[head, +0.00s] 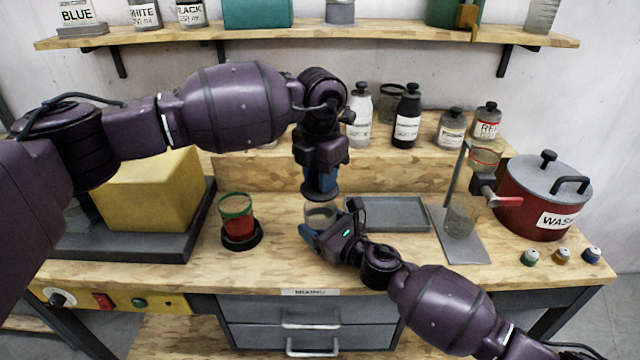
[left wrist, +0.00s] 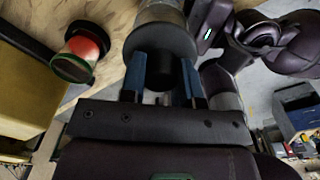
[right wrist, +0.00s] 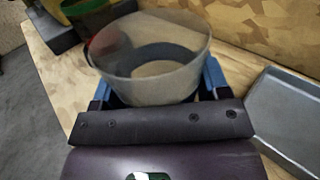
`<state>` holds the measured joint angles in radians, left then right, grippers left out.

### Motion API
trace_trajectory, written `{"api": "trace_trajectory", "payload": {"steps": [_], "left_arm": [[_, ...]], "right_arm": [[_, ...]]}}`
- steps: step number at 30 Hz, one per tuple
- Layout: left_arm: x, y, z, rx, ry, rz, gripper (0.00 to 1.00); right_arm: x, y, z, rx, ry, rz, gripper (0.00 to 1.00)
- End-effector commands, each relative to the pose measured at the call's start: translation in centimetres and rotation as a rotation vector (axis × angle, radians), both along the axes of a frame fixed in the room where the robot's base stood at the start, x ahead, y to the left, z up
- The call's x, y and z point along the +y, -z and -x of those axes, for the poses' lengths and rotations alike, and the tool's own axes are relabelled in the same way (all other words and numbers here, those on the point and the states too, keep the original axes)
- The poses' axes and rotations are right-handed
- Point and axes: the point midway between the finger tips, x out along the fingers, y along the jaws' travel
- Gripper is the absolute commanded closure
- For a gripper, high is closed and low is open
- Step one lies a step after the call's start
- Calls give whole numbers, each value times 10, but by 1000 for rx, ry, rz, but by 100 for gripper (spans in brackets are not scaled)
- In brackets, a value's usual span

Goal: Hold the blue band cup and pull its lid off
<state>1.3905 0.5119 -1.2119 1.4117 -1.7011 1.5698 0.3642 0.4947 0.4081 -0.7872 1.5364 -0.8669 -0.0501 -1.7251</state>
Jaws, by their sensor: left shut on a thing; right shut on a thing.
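The cup (head: 320,214) is a clear, short vessel above the bench middle. My right gripper (head: 318,230) is shut on its side. In the right wrist view the cup (right wrist: 150,62) has an open top, with a dark ring visible inside; I cannot make out a blue band, and the blue fingers flank it. The dark round lid (head: 320,194) is above the cup, with a small gap in the head view. My left gripper (head: 320,178) is shut on the lid's knob from above. The left wrist view shows the lid (left wrist: 160,38) and its knob between blue fingers.
A green-rimmed cup with red contents (head: 237,218) stands on a black base to the left. A grey tray (head: 390,228) and a metal stand (head: 475,248) are to the right. A red pot (head: 535,205) is further right. A yellow block (head: 150,190) stands left.

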Motion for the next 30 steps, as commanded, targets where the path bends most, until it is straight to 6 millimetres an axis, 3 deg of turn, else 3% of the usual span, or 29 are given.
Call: {"api": "trace_trajectory", "payload": {"steps": [4,11,12,17,30], "left_arm": [[0,-14,0,-1,0,-1,99],[0,-15,0,1,0,-1,99],[0,-15,0,0,0,0,99],[0,-15,0,0,-1,0,99],[0,-16,0,-1,-1,-1,99]], "right_arm": [[0,0,0,1,0,1,74],[0,0,0,1,0,1,74],[0,0,0,1,0,1,25],[0,0,0,1,0,1,2],[-9,0,9,-1,0,1,2]]}}
